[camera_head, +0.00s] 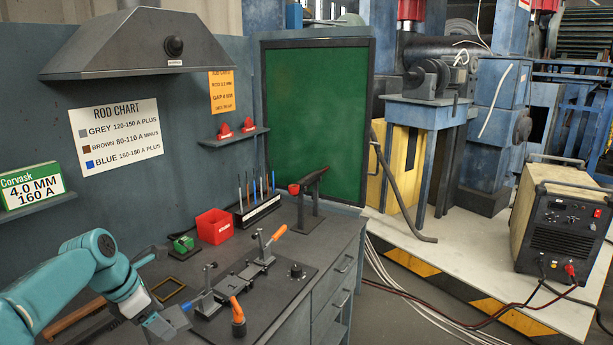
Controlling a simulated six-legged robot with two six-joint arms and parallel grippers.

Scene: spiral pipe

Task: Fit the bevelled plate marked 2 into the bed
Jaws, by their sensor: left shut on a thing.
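My left gripper (168,322) comes in from the lower left on a teal arm. It is shut on a small flat grey-blue piece that I take to be the bevelled plate; its mark cannot be read and the fingers hide part of it. The bed (238,284) is a dark fixture on the bench, just right of the gripper. Upright clamps and orange handles stand along it. The held piece appears apart from the bed, at its near left side. My right gripper is not in view.
An orange-handled clamp (237,311) stands at the bed's near side, and another orange handle (276,232) at its far end. A red bin (214,226), a rod rack (257,211) and a small green block (184,243) stand behind. A yellowish frame (168,288) lies left.

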